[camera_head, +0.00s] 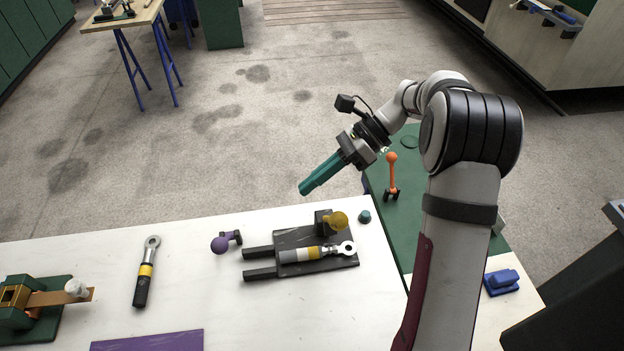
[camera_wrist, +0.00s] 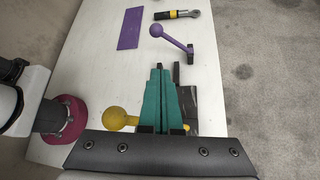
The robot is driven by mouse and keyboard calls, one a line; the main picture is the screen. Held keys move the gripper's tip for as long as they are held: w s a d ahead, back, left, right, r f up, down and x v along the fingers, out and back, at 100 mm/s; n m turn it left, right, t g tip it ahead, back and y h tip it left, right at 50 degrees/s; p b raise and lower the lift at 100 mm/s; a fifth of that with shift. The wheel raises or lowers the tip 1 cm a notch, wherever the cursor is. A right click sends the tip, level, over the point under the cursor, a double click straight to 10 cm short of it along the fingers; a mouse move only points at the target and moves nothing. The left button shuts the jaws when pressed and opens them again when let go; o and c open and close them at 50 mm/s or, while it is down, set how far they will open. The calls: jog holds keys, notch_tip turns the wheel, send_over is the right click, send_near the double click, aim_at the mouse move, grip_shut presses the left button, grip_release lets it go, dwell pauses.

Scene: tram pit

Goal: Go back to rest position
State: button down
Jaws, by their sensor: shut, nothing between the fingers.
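My gripper (camera_head: 307,187) has long teal fingers and hangs in the air above the far edge of the white table (camera_head: 200,290). Its fingers are shut together with nothing between them. In the wrist view the teal fingers (camera_wrist: 158,75) point up the picture, over the white table, and hide part of a black fixture. That black fixture (camera_head: 345,262) lies on the table below and holds a grey tool with a yellow band and a ring end (camera_head: 300,255). A yellow knob (camera_head: 338,219) stands at the fixture's far side, apart from my gripper.
A purple ball lever (camera_head: 220,244), a black ring-ended tool (camera_head: 143,285), a purple sheet (camera_head: 150,342) and a green fixture (camera_head: 45,325) are on the table. An orange lever (camera_head: 391,170) stands on a green surface (camera_head: 425,210) at right. A blue object (camera_head: 502,281) lies nearby. Open floor lies beyond.

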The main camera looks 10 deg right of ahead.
dwell(0.3)
jog(key=s+a+r+n+h, duration=0.3)
jog(key=s+r+n, duration=0.1)
jog(key=s, duration=0.4)
jog(key=s+d+f+n+t+h, duration=0.1)
jog(key=s+n+h, duration=0.2)
jog(key=s, duration=0.6)
jog(key=s+d+f+n+t+h, duration=0.1)
jog(key=s+f+n+h, duration=0.1)
jog(key=s+n, duration=0.5)
jog(key=shift+s+h, duration=0.4)
jog(key=shift+s, duration=0.8)
jog(key=shift+f, duration=0.1)
